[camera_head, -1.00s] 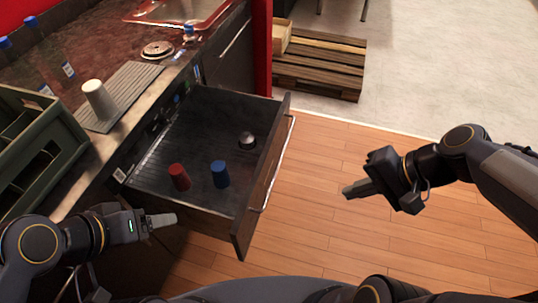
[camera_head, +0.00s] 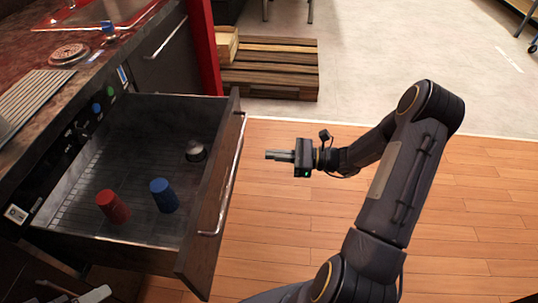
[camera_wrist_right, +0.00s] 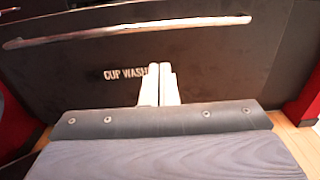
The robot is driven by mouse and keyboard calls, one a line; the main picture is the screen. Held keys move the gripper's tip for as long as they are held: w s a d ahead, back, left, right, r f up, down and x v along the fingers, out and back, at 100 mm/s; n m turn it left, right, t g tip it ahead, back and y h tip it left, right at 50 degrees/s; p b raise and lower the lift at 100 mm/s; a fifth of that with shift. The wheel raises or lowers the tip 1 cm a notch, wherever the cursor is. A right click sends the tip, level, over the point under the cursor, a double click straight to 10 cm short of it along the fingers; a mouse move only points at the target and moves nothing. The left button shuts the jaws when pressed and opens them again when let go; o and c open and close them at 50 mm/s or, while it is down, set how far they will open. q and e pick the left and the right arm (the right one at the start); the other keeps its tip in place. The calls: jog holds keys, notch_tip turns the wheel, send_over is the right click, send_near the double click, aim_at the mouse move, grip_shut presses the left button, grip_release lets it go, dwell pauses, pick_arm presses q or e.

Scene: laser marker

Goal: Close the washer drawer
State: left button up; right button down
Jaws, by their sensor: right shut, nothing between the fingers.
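The washer drawer (camera_head: 197,250) stands open from the counter in the head view. It holds a red cup (camera_head: 113,206), a blue cup (camera_head: 164,195) and a small metal object (camera_head: 195,151). Its long metal handle (camera_head: 231,176) runs along the front. My right gripper (camera_head: 268,155) is shut and empty, to the right of the drawer front and apart from the handle. In the right wrist view its fingers (camera_wrist_right: 159,84) point at the dark front, partly covering a "CUP WASH" label (camera_wrist_right: 126,74), below the handle (camera_wrist_right: 125,33). My left gripper (camera_head: 95,294) shows only partly at the bottom left.
The counter (camera_head: 50,115) with a grey ribbed mat (camera_head: 28,95) and a sink (camera_head: 100,14) is at the left. A wooden pallet (camera_head: 270,70) lies at the back. The wood floor right of the drawer is clear around my right arm.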

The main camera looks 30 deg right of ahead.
aim_at(226, 151)
pick_arm(q)
jog(key=shift+f+b, duration=0.45)
jog(key=shift+f, duration=0.05)
pick_arm(e)
jog(key=x, duration=1.1)
jog(key=shift+w+a, duration=0.1)
